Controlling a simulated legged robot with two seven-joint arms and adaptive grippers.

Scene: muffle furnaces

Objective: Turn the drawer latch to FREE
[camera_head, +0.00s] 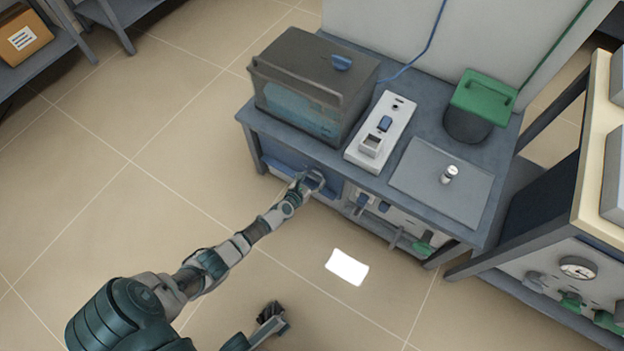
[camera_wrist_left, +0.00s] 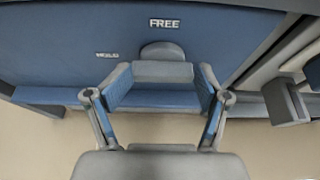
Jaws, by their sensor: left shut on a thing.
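The blue drawer front (camera_head: 285,165) is under the tabletop, and it fills the upper part of the left wrist view (camera_wrist_left: 60,35). It carries a white FREE label (camera_wrist_left: 164,23) and a smaller label, blurred but like HOLD (camera_wrist_left: 107,55), to the left. The grey latch (camera_wrist_left: 165,50) has a round part just below FREE and a grey bar in front of it. My left gripper (camera_head: 313,181) is at the drawer front, its fingers (camera_wrist_left: 162,80) closed on the latch from both sides. It hides the latch in the head view. My right gripper (camera_head: 270,312) is low, away from the table.
On the table (camera_head: 408,150) stand a grey box with a clear front (camera_head: 310,85), a white device (camera_head: 381,130), a green-lidded pot (camera_head: 482,98) and a small white cylinder (camera_head: 449,174). Valves and handles (camera_head: 400,236) stick out right of the drawer. A white sheet (camera_head: 347,267) lies on open floor.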

